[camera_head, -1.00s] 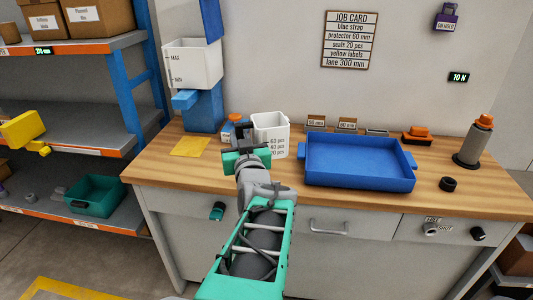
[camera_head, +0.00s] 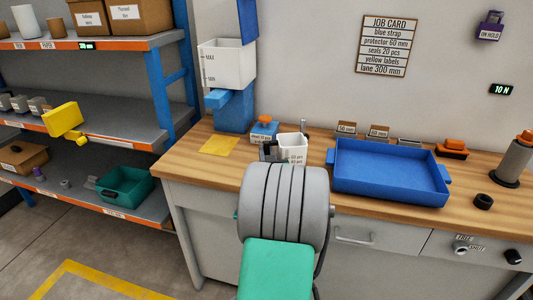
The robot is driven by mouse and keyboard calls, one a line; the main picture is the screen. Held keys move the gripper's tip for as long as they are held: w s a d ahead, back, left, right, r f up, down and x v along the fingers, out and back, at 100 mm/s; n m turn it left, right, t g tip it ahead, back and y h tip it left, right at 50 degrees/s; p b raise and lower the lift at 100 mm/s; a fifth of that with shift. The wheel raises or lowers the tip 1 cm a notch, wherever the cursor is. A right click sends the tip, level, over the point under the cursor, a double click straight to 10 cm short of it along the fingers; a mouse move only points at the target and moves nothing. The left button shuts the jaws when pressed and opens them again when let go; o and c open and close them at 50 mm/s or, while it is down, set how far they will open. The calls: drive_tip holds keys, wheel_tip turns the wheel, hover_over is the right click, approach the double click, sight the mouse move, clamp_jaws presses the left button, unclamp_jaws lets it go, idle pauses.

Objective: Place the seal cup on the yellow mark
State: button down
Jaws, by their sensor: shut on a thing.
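The white seal cup (camera_head: 292,143), with dark print on its front, is on the wooden bench left of the blue tray. My gripper (camera_head: 269,151) is at the cup's left side, shut on it at the near-left wall. My grey wrist and green arm link hide the cup's lower part and most of the gripper, so I cannot tell whether its base touches the bench. The yellow mark (camera_head: 219,146) is a bare flat square on the bench, to the left of the cup and apart from it.
A blue dispenser with a white bin (camera_head: 226,65) stands behind the yellow mark. The blue tray (camera_head: 391,172) is close on the right. Bench between mark and gripper looks clear.

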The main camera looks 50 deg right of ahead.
drive_tip(key=shift+f+b, duration=0.2)
drive_tip(key=shift+b, duration=0.1)
drive_tip(key=c, duration=1.3)
unclamp_jaws()
